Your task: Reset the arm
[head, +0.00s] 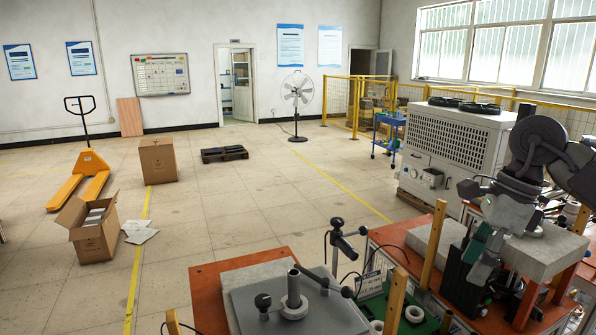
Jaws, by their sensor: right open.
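My right arm comes in from the right edge. Its gripper (482,258) points down and is open, in front of a pale grey block-like surface at the right workbench. Nothing shows between its fingers, though dark parts behind make the fingertips hard to make out. My left gripper is not in view.
An orange-topped bench (208,290) at the bottom centre bears a grey plate (250,308) with a round fitting. A white machine (450,150) stands behind the right bench. An open carton (95,240) and a yellow pallet jack (82,180) stand left.

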